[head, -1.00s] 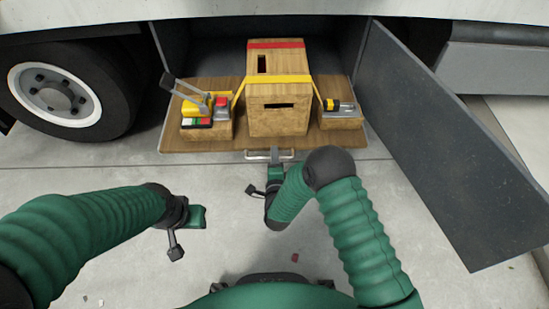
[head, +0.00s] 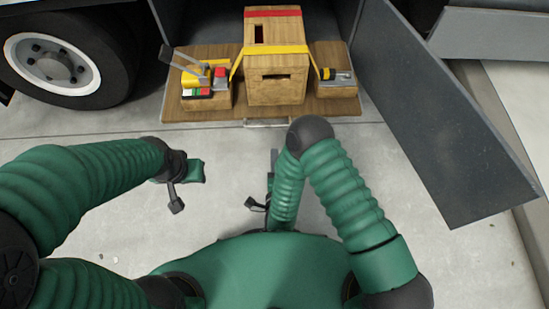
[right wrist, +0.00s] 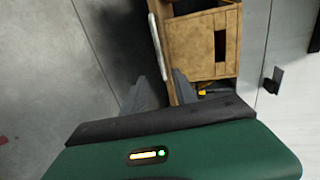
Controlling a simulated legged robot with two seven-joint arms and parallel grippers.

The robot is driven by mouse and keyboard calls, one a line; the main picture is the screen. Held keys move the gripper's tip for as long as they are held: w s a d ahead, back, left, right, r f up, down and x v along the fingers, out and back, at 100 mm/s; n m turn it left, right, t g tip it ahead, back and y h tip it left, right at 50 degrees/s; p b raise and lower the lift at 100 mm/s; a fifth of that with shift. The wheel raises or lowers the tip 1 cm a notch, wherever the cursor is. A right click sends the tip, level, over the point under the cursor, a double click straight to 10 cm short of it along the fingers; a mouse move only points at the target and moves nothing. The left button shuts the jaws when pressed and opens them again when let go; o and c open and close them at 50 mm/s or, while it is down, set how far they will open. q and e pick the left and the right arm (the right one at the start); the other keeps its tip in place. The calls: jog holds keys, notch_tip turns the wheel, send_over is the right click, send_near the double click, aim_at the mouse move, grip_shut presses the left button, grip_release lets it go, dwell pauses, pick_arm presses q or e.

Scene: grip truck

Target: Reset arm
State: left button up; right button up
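My right gripper (head: 273,157) points at the truck's pulled-out wooden tray (head: 215,113), a short way in front of its metal handle (head: 266,123) and apart from it. In the right wrist view its two grey fingers (right wrist: 168,88) stand apart with nothing between them, and the pale handle (right wrist: 157,45) lies beyond. My left gripper (head: 196,171) hangs over the pavement at left, away from the tray. Its fingertips are not clear to see.
A wooden box (head: 275,85) under a yellow strap (head: 276,51) stands on the tray between tools. A dark open door panel (head: 440,130) slants out at right. A truck wheel (head: 60,65) stands at left. The pavement before the tray is clear.

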jog(key=shift+w, duration=0.15)
jog(key=w+d+r+n+g+y, duration=0.2)
jog(key=w+d+r+n+g, duration=0.4)
jog(key=n, duration=0.4)
jog(key=s+d+r+n+g+h+p, duration=0.1)
jog(key=s+d+r+n+g, duration=0.4)
jog(key=s, duration=0.4)
jog(key=s+d+r+n+g+h+p, duration=0.1)
jog(key=s+d+r+n+g, duration=0.15)
jog(key=s+d+r, duration=0.45)
notch_tip(320, 180, up, 29)
jog(key=p, duration=3)
jog(key=shift+s, duration=0.45)
